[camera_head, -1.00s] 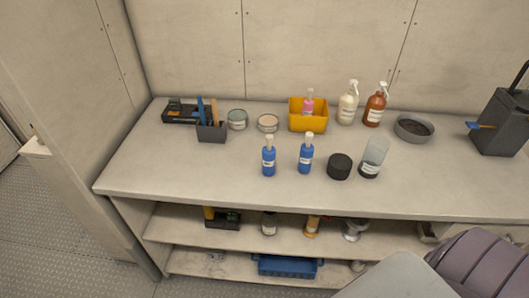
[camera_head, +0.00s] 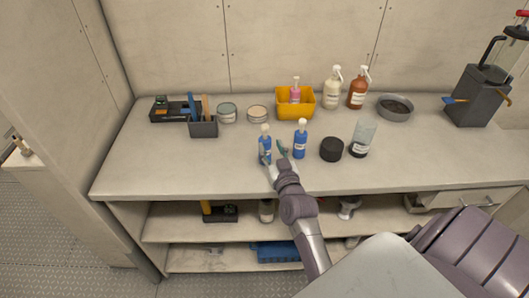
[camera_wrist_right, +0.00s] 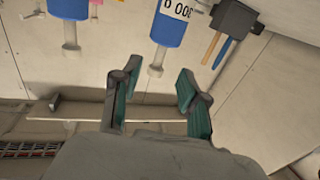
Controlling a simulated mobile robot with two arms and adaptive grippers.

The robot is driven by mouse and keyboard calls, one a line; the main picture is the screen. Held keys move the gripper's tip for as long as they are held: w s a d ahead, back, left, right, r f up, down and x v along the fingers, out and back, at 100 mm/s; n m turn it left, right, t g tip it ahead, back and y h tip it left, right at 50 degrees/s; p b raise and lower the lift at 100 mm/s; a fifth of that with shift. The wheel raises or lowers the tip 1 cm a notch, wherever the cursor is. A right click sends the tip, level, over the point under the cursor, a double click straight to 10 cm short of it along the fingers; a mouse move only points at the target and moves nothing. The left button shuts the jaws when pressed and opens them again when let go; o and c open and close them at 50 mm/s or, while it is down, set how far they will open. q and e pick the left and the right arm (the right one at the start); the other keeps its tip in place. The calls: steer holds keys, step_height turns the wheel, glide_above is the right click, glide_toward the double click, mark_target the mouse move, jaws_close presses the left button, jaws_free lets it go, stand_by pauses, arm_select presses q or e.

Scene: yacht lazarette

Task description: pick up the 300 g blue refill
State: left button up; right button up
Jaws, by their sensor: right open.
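Two blue pump bottles with white tops stand upright on the bench. The left one, the 300 g blue refill (camera_head: 265,143), shows a label reading "300" in the right wrist view (camera_wrist_right: 172,24), where it appears upside down. The other blue bottle (camera_head: 300,146) stands to its right; its label is not readable. My right gripper (camera_head: 276,152) is open and empty, close in front of the 300 g bottle. In the right wrist view the open fingers (camera_wrist_right: 158,76) point towards that bottle, its pump top near the gap. I cannot tell whether they touch. My left gripper is not in view.
A black round container (camera_head: 331,149) and a clear bottle with a dark base (camera_head: 361,138) stand to the right. The bench's front left is clear.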

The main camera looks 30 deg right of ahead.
mark_target(266, 135)
steer(key=shift+x, duration=0.9)
steer(key=b+x, duration=0.3)
steer(key=x, duration=0.2)
steer(key=shift+f, duration=0.15)
steer(key=shift+w, duration=0.2)
steer(key=shift+s+d, duration=0.1)
steer(key=shift+c, duration=0.5)
jaws_close()
